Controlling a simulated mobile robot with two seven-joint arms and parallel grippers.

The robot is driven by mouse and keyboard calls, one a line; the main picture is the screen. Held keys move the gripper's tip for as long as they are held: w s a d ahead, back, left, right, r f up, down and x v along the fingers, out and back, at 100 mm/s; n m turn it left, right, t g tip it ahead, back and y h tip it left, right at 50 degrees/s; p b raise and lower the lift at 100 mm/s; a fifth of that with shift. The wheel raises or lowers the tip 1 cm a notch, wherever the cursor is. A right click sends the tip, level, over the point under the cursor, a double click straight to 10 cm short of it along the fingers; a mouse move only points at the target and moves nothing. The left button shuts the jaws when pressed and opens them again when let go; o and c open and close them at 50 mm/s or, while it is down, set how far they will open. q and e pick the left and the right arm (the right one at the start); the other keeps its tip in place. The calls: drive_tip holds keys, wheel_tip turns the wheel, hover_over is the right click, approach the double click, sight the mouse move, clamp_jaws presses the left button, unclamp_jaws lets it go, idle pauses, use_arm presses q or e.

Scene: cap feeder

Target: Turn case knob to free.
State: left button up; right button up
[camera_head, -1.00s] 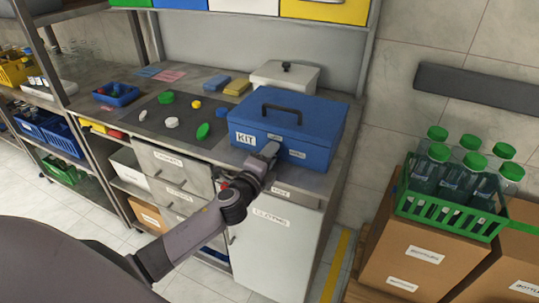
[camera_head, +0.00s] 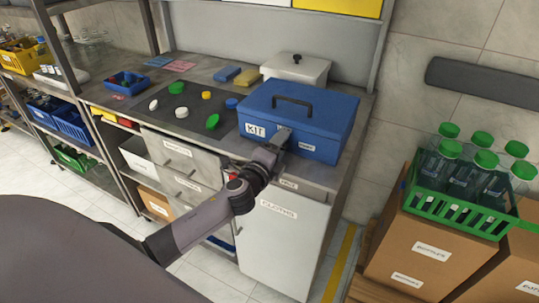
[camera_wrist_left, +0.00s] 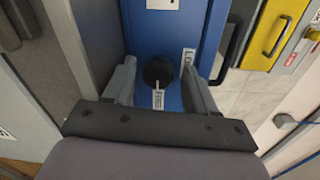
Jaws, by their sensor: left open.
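A blue case (camera_head: 322,108) marked KIT, with a dark top handle (camera_head: 292,100), stands on the counter. My left gripper (camera_head: 283,136) is at its front face, hiding part of it. In the left wrist view, a round black knob (camera_wrist_left: 158,71) sits on the blue face between the open fingers of my left gripper (camera_wrist_left: 160,78). The fingers are on either side of the knob, with no clear contact. A FREE label (camera_wrist_left: 158,100) lies just below the knob and a LOCK label (camera_wrist_left: 187,64) to its right. The knob's pointer direction is unclear. My right gripper is out of view.
A white lidded box (camera_head: 297,68) stands behind the case. Colored caps lie on a dark mat (camera_head: 188,117) to its left, with a blue tray (camera_head: 127,82) beyond. A green crate of bottles (camera_head: 455,209) sits on cardboard boxes at right.

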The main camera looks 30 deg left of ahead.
use_arm(q)
drive_tip(key=n, duration=0.2)
drive_tip(key=n+b, duration=0.1)
drive_tip(key=shift+f+n, duration=0.3)
drive_tip(key=shift+n, duration=0.1)
drive_tip(key=n+b, duration=0.1)
drive_tip(key=n, duration=0.3)
drive_tip(key=shift+d+n+h, duration=0.1)
drive_tip(key=shift+n+h, duration=0.2)
drive_tip(key=shift+n, duration=0.1)
drive_tip(key=n+b, duration=0.1)
drive_tip(key=n, duration=0.3)
drive_tip(key=n+b, duration=0.1)
drive_tip(key=n, duration=0.3)
drive_tip(key=shift+r+b, duration=0.1)
drive_tip(key=shift+b, duration=0.25)
drive_tip(key=s+n, duration=0.1)
drive_tip(key=s, duration=0.7)
drive_tip(key=s+d+f+g+h+p, duration=0.1)
drive_tip(key=s+d+f+g+p, duration=0.1)
drive_tip(key=s+f, duration=0.6)
drive_tip(key=s+d+f+g+h+p, duration=0.1)
drive_tip(key=s+d+f+g+p, duration=0.2)
drive_tip(key=s+f, duration=0.4)
drive_tip(key=shift+s+d+f+m+g, duration=0.4)
drive_tip(key=shift+s+d+g, duration=0.4)
drive_tip(key=shift+s+d, duration=0.7)
drive_tip(key=shift+s+a, duration=0.25)
